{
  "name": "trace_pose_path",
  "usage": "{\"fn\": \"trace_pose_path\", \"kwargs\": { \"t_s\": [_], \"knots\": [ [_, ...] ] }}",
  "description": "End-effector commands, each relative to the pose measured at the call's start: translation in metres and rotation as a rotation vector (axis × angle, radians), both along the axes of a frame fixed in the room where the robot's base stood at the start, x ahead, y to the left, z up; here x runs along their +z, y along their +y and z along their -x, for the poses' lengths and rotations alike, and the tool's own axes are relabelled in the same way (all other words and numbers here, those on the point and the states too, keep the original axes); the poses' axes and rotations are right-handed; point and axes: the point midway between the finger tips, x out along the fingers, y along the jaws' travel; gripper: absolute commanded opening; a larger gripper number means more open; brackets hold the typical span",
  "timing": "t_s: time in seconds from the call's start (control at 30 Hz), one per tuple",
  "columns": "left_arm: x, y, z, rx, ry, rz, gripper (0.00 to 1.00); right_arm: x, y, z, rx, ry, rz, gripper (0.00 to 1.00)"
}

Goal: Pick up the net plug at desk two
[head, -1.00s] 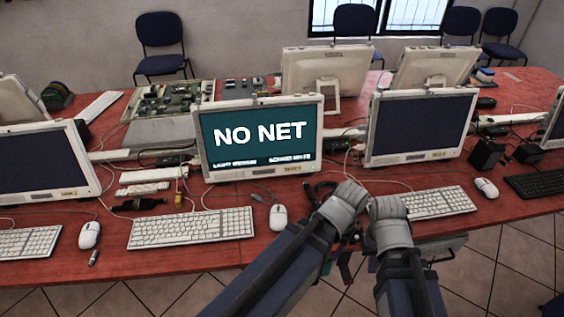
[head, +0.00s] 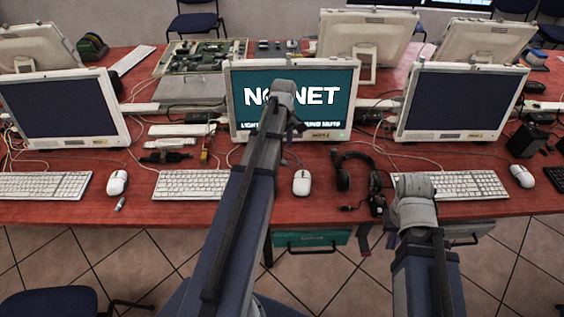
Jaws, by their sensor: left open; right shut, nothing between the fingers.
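The monitor reading NO NET (head: 340,85) stands in the middle of the desk, partly hidden by my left arm. A small yellow plug (head: 205,155) lies left of it, by a white box (head: 180,130). A black connector (head: 166,157) lies beside it, and a small dark plug end (head: 348,208) lies near the front edge. I cannot tell which is the net plug. My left gripper (head: 294,122) is open, in front of the screen, its fingers mostly hidden by the wrist.
Black headphones (head: 355,172), a white mouse (head: 301,182) and keyboards (head: 190,184) occupy the front of the red desk (head: 120,208). More monitors (head: 460,100) stand on both sides. A circuit board (head: 200,57) lies behind. A chair (head: 50,303) is at lower left.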

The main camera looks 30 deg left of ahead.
Motion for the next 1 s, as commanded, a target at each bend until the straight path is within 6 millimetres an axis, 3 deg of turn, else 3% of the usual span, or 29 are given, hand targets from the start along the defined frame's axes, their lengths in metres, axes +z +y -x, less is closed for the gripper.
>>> {"fn": "trace_pose_path", "kwargs": {
  "t_s": [0.27,0.57,1.0],
  "knots": [
    [-0.025,0.000,-0.001,-0.003,0.000,0.000,0.59,-0.025,0.000,0.000,0.000,0.000,0.000,0.00],
    [-0.030,0.000,-0.002,-0.004,0.000,0.000,0.59,-0.030,0.000,0.000,0.000,0.000,0.000,0.00],
    [-0.078,0.002,-0.009,-0.004,0.000,0.000,0.59,-0.078,0.000,0.000,0.001,0.000,0.000,0.00]
  ]
}}
